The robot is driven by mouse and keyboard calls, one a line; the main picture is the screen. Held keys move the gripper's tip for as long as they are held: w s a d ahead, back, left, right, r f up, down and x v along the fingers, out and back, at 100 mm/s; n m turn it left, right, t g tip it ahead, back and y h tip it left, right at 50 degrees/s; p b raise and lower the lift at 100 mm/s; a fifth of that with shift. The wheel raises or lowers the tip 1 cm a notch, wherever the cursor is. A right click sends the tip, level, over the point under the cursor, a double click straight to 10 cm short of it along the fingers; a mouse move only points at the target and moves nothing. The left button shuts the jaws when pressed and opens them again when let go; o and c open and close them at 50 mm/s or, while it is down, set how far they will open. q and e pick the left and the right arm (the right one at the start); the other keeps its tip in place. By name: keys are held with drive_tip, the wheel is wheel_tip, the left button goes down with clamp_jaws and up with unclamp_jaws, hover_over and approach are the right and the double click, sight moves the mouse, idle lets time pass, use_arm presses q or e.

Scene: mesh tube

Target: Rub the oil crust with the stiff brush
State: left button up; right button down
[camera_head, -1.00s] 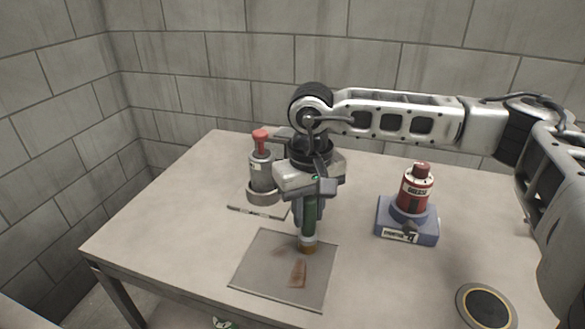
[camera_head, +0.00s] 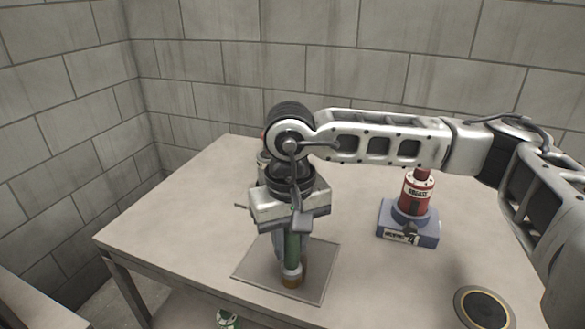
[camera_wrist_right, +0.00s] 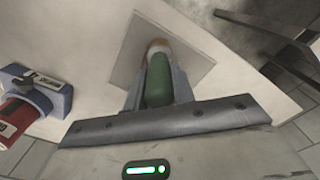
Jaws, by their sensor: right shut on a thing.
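The stiff brush (camera_head: 291,250) has a green handle, a pale collar and a brown bristle end. My right gripper (camera_head: 287,238) is shut on its handle and holds it upright, bristles down, over the grey square plate (camera_head: 324,262). The bristle end is at or just above the plate; contact is unclear. The oil crust is mostly hidden behind the brush. In the right wrist view the brush handle (camera_wrist_right: 158,82) sits between my right gripper's fingers (camera_wrist_right: 156,92), with the plate (camera_wrist_right: 195,68) behind it. My left gripper is not in view.
A red canister (camera_head: 418,190) stands in a blue labelled base (camera_head: 405,232) at the right. A dark round disc (camera_head: 484,308) lies at the front right. A grey holder (camera_head: 263,170) behind my right gripper is mostly hidden. The table's left side is clear.

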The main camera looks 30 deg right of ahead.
sight(288, 231)
drive_tip(key=shift+s+a+f, duration=0.1)
drive_tip(key=shift+s+a, duration=0.15)
drive_tip(key=shift+a, duration=0.15)
wheel_tip(288, 231, up, 3)
drive_tip(key=shift+s+f+p, duration=0.1)
drive_tip(key=shift+s+p, duration=0.05)
drive_tip(key=shift+p, duration=0.3)
drive_tip(key=shift+r+p, duration=0.4)
drive_tip(key=shift+r, duration=0.15)
drive_tip(key=shift+r+p, duration=0.4)
drive_tip(key=shift+r, duration=0.4)
wheel_tip(288, 231, up, 2)
drive_tip(key=shift+r+p, duration=0.1)
drive_tip(key=shift+p, duration=0.45)
drive_tip(key=shift+r, duration=0.3)
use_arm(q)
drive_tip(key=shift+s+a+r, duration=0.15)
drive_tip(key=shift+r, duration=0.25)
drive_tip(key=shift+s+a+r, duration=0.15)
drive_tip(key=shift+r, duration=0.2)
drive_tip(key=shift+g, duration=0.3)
